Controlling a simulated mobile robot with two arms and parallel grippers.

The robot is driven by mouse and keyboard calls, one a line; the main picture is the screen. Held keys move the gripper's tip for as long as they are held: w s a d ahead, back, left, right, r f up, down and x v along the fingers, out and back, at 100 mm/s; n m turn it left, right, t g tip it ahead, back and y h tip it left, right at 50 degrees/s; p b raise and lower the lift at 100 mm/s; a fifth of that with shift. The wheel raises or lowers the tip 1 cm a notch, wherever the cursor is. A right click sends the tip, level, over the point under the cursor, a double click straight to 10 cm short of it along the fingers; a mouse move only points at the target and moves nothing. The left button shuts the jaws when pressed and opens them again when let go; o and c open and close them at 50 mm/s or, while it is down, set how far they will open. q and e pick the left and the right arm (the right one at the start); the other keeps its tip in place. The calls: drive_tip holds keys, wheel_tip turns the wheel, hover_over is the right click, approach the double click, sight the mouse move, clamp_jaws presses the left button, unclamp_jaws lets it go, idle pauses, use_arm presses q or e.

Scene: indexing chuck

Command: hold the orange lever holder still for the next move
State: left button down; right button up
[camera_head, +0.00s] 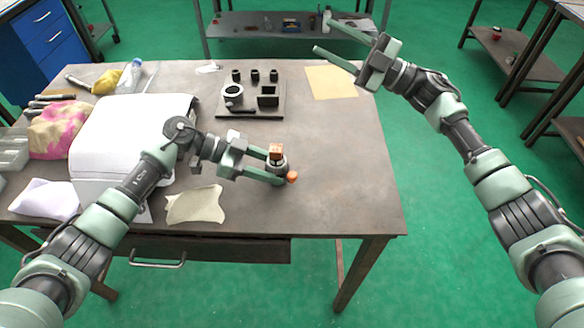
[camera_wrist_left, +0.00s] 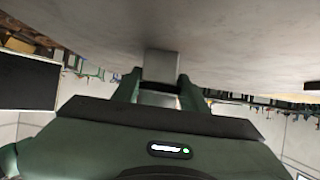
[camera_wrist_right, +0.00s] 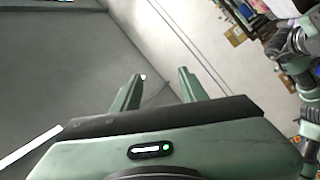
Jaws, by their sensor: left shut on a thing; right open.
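The orange lever holder (camera_head: 276,152) stands near the front right of the brown table, a grey round body with an orange block on top and an orange knob at its lower right. My left gripper (camera_head: 280,168) is shut on its body from the left, with a finger on either side. In the left wrist view a plain grey block-like part (camera_wrist_left: 162,66) shows between the fingers of my left gripper (camera_wrist_left: 160,82); the orange parts do not show there. My right gripper (camera_head: 319,34) is open and empty, raised over the table's far right; its parted fingers (camera_wrist_right: 155,80) show in the right wrist view.
A dark fixture plate (camera_head: 240,112) with several black parts and a pale ring lies at the back middle. A white box-like cover (camera_head: 125,125) fills the left. A beige cloth (camera_head: 195,205) lies near the front edge, a tan sheet (camera_head: 331,82) at the back right. The right side is clear.

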drive_tip(key=s+a+n+g+h, duration=0.3)
drive_tip(key=s+a+n+g, duration=0.6)
drive_tip(key=a, duration=0.4)
drive_tip(key=s+a+f+n+g+h, duration=0.25)
drive_tip(key=s+f+n+h, duration=0.2)
drive_tip(key=s+h, duration=0.4)
drive_tip(key=t+h, duration=0.5)
drive_tip(key=h, duration=0.4)
approach(292, 174)
drive_tip(key=shift+n+g, duration=0.25)
wheel_tip(292, 174, down, 8)
drive_tip(key=shift+w+f, duration=0.15)
drive_tip(key=shift+f, duration=0.1)
clamp_jaws()
